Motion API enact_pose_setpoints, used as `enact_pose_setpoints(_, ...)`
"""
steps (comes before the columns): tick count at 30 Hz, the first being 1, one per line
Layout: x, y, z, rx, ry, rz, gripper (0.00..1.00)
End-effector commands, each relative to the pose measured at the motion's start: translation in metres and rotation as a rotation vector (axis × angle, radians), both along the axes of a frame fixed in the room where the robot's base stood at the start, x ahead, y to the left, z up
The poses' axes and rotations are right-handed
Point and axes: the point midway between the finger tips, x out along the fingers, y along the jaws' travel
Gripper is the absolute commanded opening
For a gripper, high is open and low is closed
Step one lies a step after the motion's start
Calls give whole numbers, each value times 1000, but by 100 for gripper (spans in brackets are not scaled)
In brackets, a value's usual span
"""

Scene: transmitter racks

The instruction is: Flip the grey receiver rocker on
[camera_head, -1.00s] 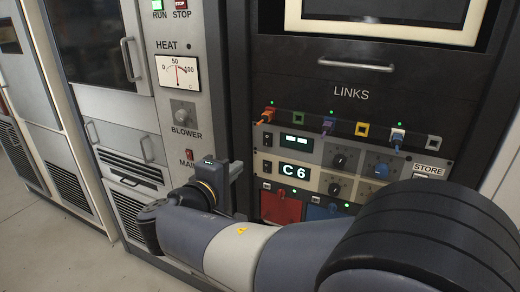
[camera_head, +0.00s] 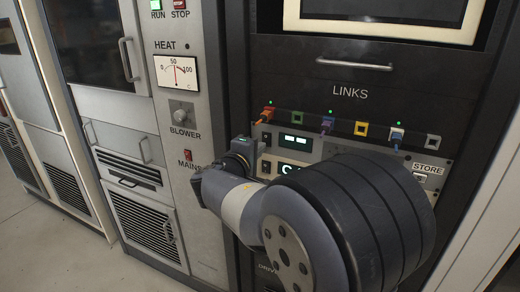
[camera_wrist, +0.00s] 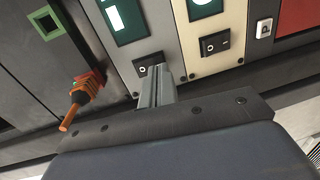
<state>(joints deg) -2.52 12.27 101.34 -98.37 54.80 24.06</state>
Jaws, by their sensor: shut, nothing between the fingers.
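The grey receiver (camera_head: 320,147) is the upper module under the LINKS row, with a lit green display. Its small black rocker (camera_head: 267,138) is at its left end. In the wrist view the same rocker (camera_wrist: 141,68) shows a round mark, and its other end is partly covered by my fingers. My gripper (camera_wrist: 158,70) is shut and empty, its tips right at the rocker; I cannot tell whether they touch it. In the head view my wrist stands just left of the receiver and the fingertips are hard to make out.
The cream module's rocker (camera_wrist: 215,43) lies close beside the fingers. An orange plug (camera_wrist: 82,97) with its cable sticks out on the other side. In the head view, a red MAINS switch (camera_head: 188,155) is on the left panel. My arm hides the lower modules.

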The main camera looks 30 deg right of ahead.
Motion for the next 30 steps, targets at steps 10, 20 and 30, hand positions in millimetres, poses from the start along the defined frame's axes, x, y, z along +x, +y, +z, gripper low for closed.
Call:
enact_pose_setpoints(10,6,-8,-1,-1,1,1,0)
enact_pose_setpoints(20,7,-9,-7,-14,-12,1,0)
enact_pose_setpoints(30,9,-11,-3,-35,-27,2,0)
